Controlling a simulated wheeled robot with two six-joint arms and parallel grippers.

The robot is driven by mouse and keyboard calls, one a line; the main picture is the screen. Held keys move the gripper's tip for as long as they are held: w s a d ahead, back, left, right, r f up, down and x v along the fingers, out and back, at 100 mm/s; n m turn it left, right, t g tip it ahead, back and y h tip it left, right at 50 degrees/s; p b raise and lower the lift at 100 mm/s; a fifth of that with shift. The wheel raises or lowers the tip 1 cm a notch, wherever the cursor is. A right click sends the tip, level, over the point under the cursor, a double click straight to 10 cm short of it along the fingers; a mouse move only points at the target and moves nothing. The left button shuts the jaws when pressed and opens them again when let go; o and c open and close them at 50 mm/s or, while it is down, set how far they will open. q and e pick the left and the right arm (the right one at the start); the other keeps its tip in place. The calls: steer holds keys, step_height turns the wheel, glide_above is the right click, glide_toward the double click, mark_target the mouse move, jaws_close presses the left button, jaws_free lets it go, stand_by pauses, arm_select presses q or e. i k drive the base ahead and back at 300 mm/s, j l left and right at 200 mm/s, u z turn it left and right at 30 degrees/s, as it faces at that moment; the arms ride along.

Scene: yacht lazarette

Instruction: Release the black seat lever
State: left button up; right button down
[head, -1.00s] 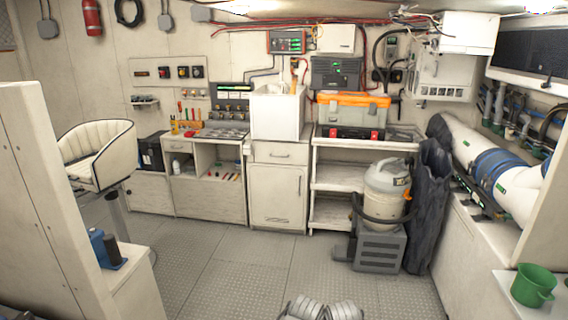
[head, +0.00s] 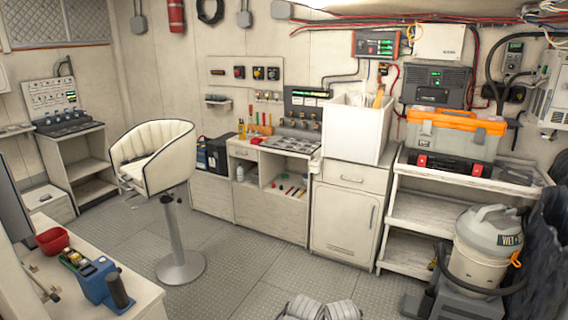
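The cream seat (head: 155,152) with dark piping stands left of centre in the head view. It sits on a metal post (head: 174,225) with a round floor base. Neither of my grippers is in view, and nothing is touching the seat.
A counter at lower left holds a red bowl (head: 53,240) and a blue tool (head: 98,281). Cabinets (head: 345,215) line the back wall. A vacuum (head: 487,250) stands at right. The floor (head: 235,275) between the seat and cabinets is clear.

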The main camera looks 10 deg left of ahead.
mark_target(179, 200)
steer(key=i+l+u, duration=0.1)
steer(key=i+u, duration=0.35)
steer(key=i+l+u, duration=0.25)
steer(key=u, duration=0.25)
steer(key=i+l+u, duration=0.45)
steer(key=i+l, duration=0.35)
steer(key=i, duration=0.15)
steer(key=i+l, duration=0.35)
steer(key=i, duration=0.15)
steer(key=i+l+z, duration=0.1)
steer(key=i+l, duration=0.25)
steer(key=i, duration=0.15)
steer(key=i+l, duration=0.3)
steer(key=i, duration=0.2)
